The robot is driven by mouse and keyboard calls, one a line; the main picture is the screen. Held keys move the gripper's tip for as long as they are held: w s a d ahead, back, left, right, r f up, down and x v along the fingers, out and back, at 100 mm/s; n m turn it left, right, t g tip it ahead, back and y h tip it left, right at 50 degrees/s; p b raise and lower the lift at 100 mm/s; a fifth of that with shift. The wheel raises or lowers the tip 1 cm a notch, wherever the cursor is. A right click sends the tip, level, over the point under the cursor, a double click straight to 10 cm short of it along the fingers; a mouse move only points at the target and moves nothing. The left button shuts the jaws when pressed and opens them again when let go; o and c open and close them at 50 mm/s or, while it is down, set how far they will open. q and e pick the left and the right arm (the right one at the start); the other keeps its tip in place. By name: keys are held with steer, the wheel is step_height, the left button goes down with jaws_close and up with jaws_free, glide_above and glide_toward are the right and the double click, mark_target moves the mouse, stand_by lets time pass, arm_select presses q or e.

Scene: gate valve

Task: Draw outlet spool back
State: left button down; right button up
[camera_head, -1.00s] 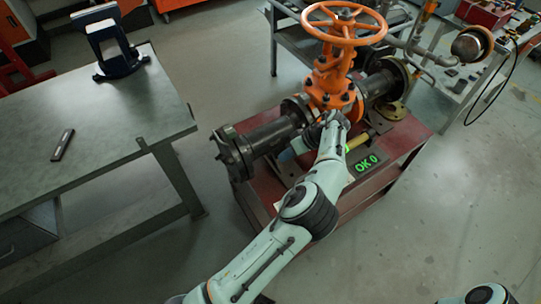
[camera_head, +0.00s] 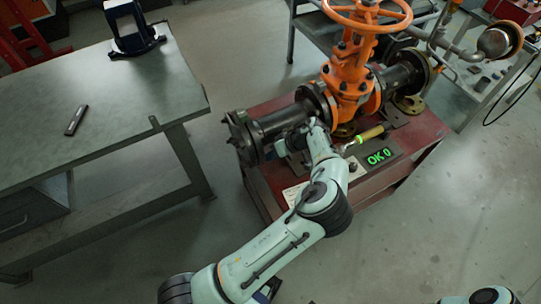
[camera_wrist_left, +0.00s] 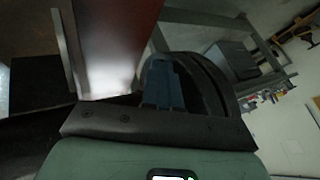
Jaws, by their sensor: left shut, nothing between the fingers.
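The orange gate valve (camera_head: 348,80) with its handwheel (camera_head: 366,14) stands upright on a dark red stand (camera_head: 265,193). A dark flanged pipe spool (camera_head: 278,122) lies level on its left side; another dark spool (camera_head: 398,80) is on its right side. I cannot tell by marking which is the outlet spool. The left spool's inner flange is close to the valve's flange; any gap is too small to tell. My left gripper (camera_head: 284,148) is shut and empty at the near side of the left spool. Its blue-grey fingers (camera_wrist_left: 162,85) stand before a dark curved rim (camera_wrist_left: 215,80) in the left wrist view; contact is unclear.
A green display reading "OK 0" (camera_head: 379,157) and a yellow-green handled tool (camera_head: 369,134) lie on the stand's near side. A grey workbench (camera_head: 110,105) stands left, with floor between it and the stand. A cart (camera_head: 308,38) is behind.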

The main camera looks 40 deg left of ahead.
arm_select(q)
steer(key=shift+s+a, duration=0.15)
steer(key=shift+s, duration=0.15)
